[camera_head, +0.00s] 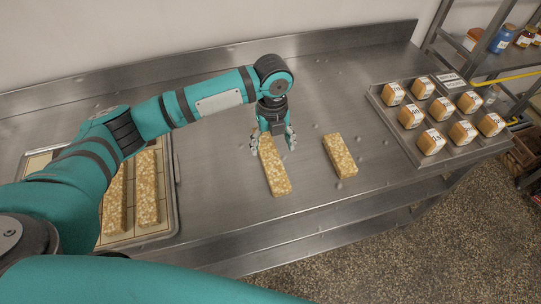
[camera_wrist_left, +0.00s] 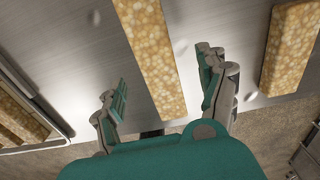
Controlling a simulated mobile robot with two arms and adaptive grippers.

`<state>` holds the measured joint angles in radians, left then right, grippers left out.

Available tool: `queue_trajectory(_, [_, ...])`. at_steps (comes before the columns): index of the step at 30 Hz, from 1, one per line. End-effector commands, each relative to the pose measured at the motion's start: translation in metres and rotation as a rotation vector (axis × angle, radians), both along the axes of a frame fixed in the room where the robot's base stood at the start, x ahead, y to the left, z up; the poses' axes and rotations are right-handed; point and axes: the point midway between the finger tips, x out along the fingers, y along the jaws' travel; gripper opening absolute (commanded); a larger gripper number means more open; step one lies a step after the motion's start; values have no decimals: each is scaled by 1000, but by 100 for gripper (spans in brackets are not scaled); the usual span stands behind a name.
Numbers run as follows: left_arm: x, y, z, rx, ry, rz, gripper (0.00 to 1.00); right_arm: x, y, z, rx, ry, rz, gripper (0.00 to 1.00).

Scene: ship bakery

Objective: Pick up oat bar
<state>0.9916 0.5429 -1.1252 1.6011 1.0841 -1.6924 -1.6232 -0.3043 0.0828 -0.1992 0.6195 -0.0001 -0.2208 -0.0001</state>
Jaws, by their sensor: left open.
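A long oat bar (camera_head: 273,168) lies on the steel counter in the middle of the head view. A shorter oat bar (camera_head: 340,155) lies to its right. My left gripper (camera_head: 272,146) is open, with its fingers at the far end of the long bar. In the left wrist view the long bar (camera_wrist_left: 153,58) shows between the two spread fingers (camera_wrist_left: 163,95), and the other bar (camera_wrist_left: 291,48) lies to the right. I cannot tell how high the fingertips are above the counter. My right gripper is not in view.
A tray (camera_head: 178,206) with more oat bars (camera_head: 146,188) stands at the left, partly behind my arm. A metal tray (camera_head: 411,152) with several wrapped cubes stands at the right. Shelves (camera_head: 487,62) with jars are at the far right. Small crumbs lie scattered on the counter (camera_head: 215,200).

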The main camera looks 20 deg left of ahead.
Motion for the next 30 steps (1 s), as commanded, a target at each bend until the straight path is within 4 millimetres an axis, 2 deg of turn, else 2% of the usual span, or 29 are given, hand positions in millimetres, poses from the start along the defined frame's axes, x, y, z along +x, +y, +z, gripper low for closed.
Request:
queue_trajectory(1, [0,0,-2,-1,-1,0,75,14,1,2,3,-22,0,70])
queue_trajectory(5, [0,1,-10,1,1,0,75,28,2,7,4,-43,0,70])
queue_trajectory(8, [-2,3,-23,1,3,0,75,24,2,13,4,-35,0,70])
queue_trajectory(12, [-1,5,-45,0,1,0,75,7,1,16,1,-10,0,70])
queue_trajectory(15, [-1,4,-54,1,-1,-1,75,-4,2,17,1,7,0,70])
queue_trajectory(23, [-1,4,-57,-1,-3,-1,75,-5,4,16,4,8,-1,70])
queue_trajectory(30, [-1,4,-56,-1,-3,-1,44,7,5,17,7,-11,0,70])
